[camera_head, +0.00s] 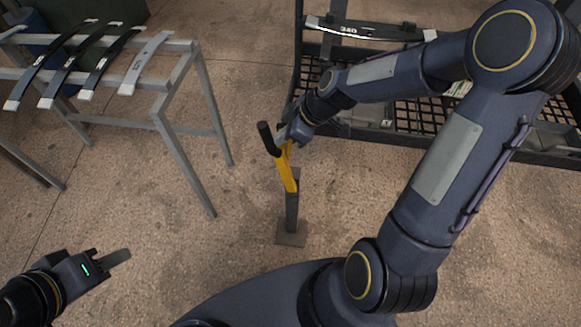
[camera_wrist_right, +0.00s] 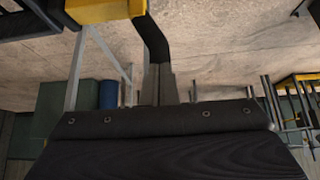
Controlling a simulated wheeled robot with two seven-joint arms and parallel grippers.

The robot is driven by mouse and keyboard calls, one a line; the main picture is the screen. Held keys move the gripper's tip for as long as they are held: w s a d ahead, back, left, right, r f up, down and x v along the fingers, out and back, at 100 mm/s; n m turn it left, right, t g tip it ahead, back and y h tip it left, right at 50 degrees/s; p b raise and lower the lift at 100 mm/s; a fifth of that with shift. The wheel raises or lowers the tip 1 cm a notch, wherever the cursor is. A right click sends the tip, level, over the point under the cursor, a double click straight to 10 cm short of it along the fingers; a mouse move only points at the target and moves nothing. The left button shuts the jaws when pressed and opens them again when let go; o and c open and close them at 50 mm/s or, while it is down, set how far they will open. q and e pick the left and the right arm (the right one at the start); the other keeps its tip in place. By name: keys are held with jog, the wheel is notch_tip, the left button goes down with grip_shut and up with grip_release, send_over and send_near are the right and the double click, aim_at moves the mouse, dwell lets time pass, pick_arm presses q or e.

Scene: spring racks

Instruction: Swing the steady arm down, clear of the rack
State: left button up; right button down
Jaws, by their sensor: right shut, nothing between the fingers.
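The steady arm, a yellow bar (camera_head: 288,172) with a black handle (camera_head: 268,139), leans at a tilt on a grey post (camera_head: 292,212) with a square foot on the floor. My right gripper (camera_head: 288,134) is at the upper end of the yellow bar, beside the black handle. In the right wrist view the fingers (camera_wrist_right: 160,90) are together and empty. The bent black handle (camera_wrist_right: 152,38) and a yellow part (camera_wrist_right: 107,9) show just beyond them; whether they touch the fingers I cannot tell. My left gripper (camera_head: 112,258) hangs at the lower left, away from the post; its finger gap is unclear.
A black mesh rack (camera_head: 410,130) stands at the upper right with a dark leaf spring (camera_head: 370,31) across its upper bar. A grey metal stand (camera_head: 170,100) at the left carries several leaf springs (camera_head: 107,62). The floor around the post is clear.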

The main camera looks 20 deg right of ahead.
jog(key=shift+w+a+p, duration=0.3)
jog(key=shift+w+a, duration=2.3)
jog(key=shift+a, duration=1.6)
jog(key=shift+w+a+p, duration=0.25)
jog(key=shift+w+a, duration=2.3)
jog(key=shift+a, duration=1.6)
jog(key=s+d+b, duration=0.2)
jog(key=s+d, duration=0.1)
jog(key=d, duration=0.2)
jog(key=shift+s+d, duration=0.1)
jog(key=s+d+r+m+p, duration=0.3)
jog(key=s+d+r, duration=0.25)
jog(key=r, duration=0.35)
jog(key=s+d+r+m+t+h+p, duration=0.1)
jog(key=s+d+r+m+p, duration=0.2)
jog(key=s, duration=0.8)
jog(key=s+d+r+m+t+h+p, duration=0.1)
jog(key=s+d+r+m+p, duration=0.2)
jog(key=s, duration=0.8)
notch_tip(320, 180, up, 4)
jog(key=d+m, duration=0.2)
jog(key=m, duration=0.2)
jog(key=shift+s+d, duration=0.4)
